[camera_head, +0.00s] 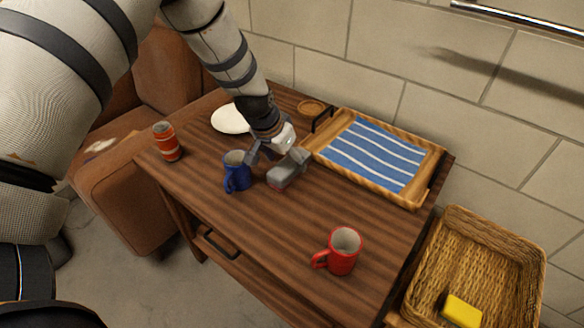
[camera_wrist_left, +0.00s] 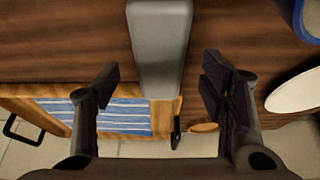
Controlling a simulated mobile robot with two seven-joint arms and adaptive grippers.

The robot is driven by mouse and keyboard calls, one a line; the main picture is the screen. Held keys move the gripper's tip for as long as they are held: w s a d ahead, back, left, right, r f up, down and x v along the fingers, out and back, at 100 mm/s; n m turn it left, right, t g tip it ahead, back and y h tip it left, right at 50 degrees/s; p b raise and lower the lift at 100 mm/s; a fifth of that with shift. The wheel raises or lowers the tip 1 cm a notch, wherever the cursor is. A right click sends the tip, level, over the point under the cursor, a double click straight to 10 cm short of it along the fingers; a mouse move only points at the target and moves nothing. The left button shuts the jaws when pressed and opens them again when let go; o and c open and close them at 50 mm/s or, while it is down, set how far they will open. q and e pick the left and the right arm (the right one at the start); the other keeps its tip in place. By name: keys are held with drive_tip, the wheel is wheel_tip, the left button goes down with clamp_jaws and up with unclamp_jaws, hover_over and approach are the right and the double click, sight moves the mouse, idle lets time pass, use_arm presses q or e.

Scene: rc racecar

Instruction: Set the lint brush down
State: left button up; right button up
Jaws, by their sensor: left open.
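The lint brush (camera_head: 289,168), a grey block-like thing, is on the wooden table (camera_head: 240,215) between the blue mug and the tray, and seems to rest on the wood. My left gripper (camera_head: 270,150) is over the table, right beside the brush, with its fingers apart. In the left wrist view the brush's grey part (camera_wrist_left: 160,45) lies between and just beyond the two open fingers (camera_wrist_left: 158,85), with visible gaps on both sides. Its far end is cut off at the top of that view. My right gripper is not in view.
A blue mug (camera_head: 237,172) stands close left of the brush; a wooden tray (camera_head: 428,165) with a striped blue cloth lies right.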

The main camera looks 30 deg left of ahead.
sight(289, 163)
use_arm(q)
drive_tip(key=x, duration=0.3)
drive_tip(key=shift+f, duration=0.25)
drive_tip(key=shift+r, duration=0.15)
drive_tip(key=shift+c, duration=0.2)
drive_tip(key=c, duration=1.3)
